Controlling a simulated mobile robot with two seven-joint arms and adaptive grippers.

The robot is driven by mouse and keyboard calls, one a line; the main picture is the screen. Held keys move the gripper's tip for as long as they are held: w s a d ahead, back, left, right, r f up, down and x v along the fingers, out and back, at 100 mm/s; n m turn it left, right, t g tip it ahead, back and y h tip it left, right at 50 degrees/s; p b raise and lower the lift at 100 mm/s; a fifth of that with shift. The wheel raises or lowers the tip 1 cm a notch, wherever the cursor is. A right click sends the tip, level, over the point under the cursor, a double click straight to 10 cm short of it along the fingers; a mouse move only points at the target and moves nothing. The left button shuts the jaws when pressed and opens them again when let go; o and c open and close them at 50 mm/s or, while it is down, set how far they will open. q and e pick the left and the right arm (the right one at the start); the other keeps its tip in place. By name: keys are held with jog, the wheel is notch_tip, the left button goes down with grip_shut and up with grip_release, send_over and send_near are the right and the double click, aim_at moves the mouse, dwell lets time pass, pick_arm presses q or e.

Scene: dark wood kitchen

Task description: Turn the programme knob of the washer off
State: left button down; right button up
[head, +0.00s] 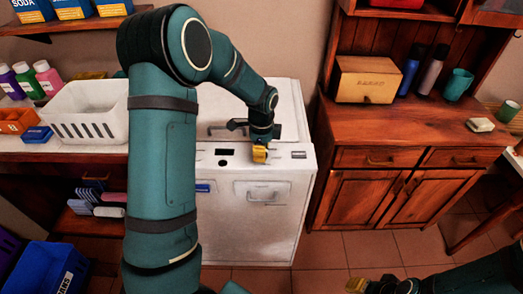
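The white washer (278,224) stands against the wall in the middle of the view. Its front carries a dark display (224,151) at the top left and a small control (298,154) at the top right. My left gripper (260,154), with yellow fingertips, points down at the top front edge of the washer, between these two. The programme knob cannot be made out; the gripper may cover it. Whether the gripper touches or holds anything cannot be told. My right gripper (357,285) shows only partly at the bottom edge, away from the washer.
A white basket (84,104) stands on the counter left of the washer, with bottles (48,78) behind. A wooden cabinet (410,150) with a bread box (367,80) stands to the right. A blue crate (50,268) is at lower left. The tiled floor (335,250) before the cabinet is clear.

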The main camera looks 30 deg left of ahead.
pick_arm(q)
jog(key=shift+n, duration=0.3)
jog(key=n, duration=0.4)
jog(key=shift+f+n+p, duration=0.1)
jog(key=shift+n+p, duration=0.2)
jog(key=shift+p, duration=0.05)
jog(key=n, duration=0.5)
jog(key=shift+s+n+p, duration=0.1)
jog(key=shift+n+p, duration=0.2)
jog(key=shift+p, duration=0.1)
jog(key=n+p, duration=0.1)
jog(key=n, duration=0.3)
jog(key=shift+f+n+p, duration=0.1)
jog(key=shift+n+p, duration=0.45)
jog(key=shift+n, duration=1.95)
jog(key=shift+s, duration=0.1)
jog(key=c, duration=0.5)
grip_release()
